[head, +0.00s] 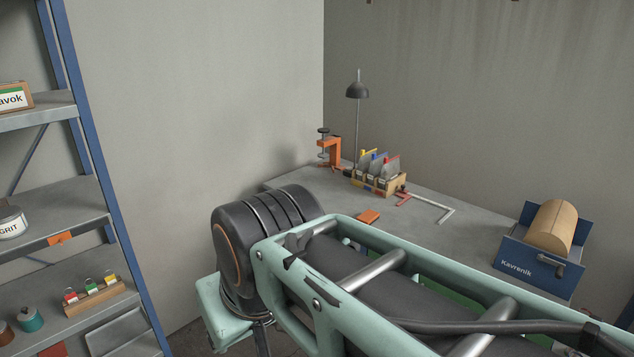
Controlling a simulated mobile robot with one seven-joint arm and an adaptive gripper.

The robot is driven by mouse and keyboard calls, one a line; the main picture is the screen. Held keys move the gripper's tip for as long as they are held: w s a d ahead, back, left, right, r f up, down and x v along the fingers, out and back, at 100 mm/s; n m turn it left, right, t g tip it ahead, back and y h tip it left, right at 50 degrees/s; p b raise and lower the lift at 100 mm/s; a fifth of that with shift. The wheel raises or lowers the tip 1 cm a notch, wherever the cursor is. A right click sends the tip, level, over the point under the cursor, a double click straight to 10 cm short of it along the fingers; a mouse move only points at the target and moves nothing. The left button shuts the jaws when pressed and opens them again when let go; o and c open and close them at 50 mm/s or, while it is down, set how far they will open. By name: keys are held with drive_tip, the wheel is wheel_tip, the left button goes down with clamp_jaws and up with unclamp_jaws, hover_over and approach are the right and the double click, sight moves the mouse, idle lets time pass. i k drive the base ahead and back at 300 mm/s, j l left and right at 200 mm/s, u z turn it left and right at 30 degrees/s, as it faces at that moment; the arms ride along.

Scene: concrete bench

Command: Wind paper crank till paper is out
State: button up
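The paper dispenser (530,265) is a blue box marked "Kavrenik" at the right end of the concrete bench. A brown paper roll (553,228) sits in its top. A small dark crank handle (551,262) is on its front face. I cannot make out any loose paper coming out. My arm crosses the foreground, in front of the bench. My gripper is not in view.
A blue-post shelf (95,145) stands at left.

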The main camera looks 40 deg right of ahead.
sight(552, 229)
drive_tip(key=z, duration=2.7)
drive_tip(key=i+l, duration=0.1)
drive_tip(key=i, duration=0.3)
drive_tip(key=i+l, duration=0.1)
drive_tip(key=i, duration=0.3)
